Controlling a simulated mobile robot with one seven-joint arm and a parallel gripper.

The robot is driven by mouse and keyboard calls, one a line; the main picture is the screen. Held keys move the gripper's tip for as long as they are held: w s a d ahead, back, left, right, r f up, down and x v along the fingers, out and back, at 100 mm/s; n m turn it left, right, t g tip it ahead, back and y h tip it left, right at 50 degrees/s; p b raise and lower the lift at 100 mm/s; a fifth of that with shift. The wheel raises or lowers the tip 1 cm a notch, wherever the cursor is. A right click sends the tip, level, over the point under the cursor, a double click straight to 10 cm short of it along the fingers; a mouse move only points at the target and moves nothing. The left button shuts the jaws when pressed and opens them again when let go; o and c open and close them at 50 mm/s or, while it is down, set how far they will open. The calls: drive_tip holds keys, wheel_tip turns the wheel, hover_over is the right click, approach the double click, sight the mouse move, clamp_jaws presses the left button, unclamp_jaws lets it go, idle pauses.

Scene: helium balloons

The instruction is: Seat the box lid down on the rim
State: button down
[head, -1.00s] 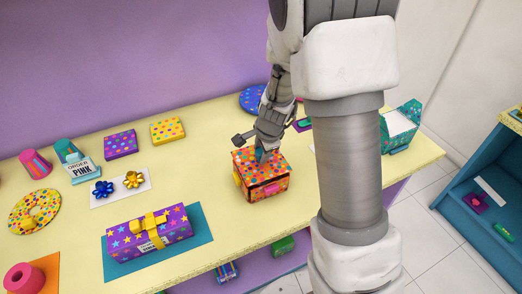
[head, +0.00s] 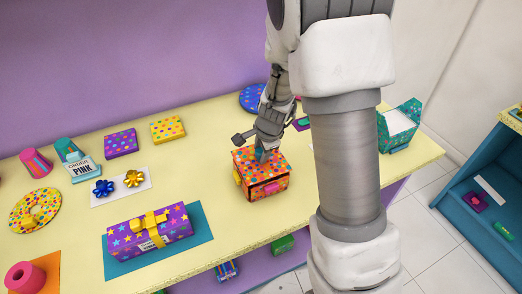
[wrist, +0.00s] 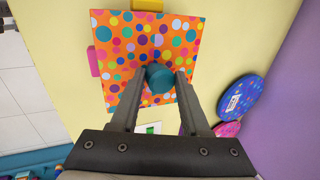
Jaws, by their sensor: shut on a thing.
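The orange lid with multicoloured dots (wrist: 125,60) has a round teal knob (wrist: 160,78). My gripper (wrist: 158,84) is shut on this knob, one finger on each side. In the head view, my gripper (head: 264,154) points down over the lid (head: 246,158). The matching orange dotted box (head: 268,190) stands on the table under the lid. A dark line shows between lid and box at the front, and I cannot tell whether the lid touches the rim all round. Yellow and pink tabs show at the box's sides.
The yellow table (head: 225,215) is clear around the box. A purple starred gift (head: 147,232) lies on a teal mat to the left. An open teal box (head: 400,126) stands at the right end. Round blue (wrist: 241,101) and pink lids lie behind.

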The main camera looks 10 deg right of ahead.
drive_tip(key=shift+f+b, duration=0.9)
drive_tip(key=shift+f, duration=0.15)
drive_tip(key=shift+c, duration=1.5)
unclamp_jaws()
drive_tip(key=shift+r, duration=0.2)
drive_tip(key=p+v, duration=0.6)
drive_tip(key=v, duration=0.1)
drive_tip(key=shift+s+r, duration=0.2)
drive_tip(key=shift+r, duration=0.1)
drive_tip(key=s+a+r+n+y, duration=0.1)
drive_tip(key=s+r+n, duration=0.3)
drive_tip(key=r, duration=0.3)
drive_tip(key=s+a+r+n, duration=0.2)
drive_tip(key=s+r+n, duration=0.15)
drive_tip(key=r, duration=0.35)
drive_tip(key=s+d+r+n, duration=0.1)
drive_tip(key=s+r+n, duration=0.2)
drive_tip(key=s, duration=0.3)
drive_tip(key=s+d+r+n+t+h+b, duration=0.1)
drive_tip(key=s+r+n, duration=0.2)
drive_tip(key=s+n, duration=0.2)
drive_tip(key=s, duration=0.2)
drive_tip(key=shift+s+d+r+t+h+b, duration=0.25)
drive_tip(key=shift+d+t+h+b, duration=0.05)
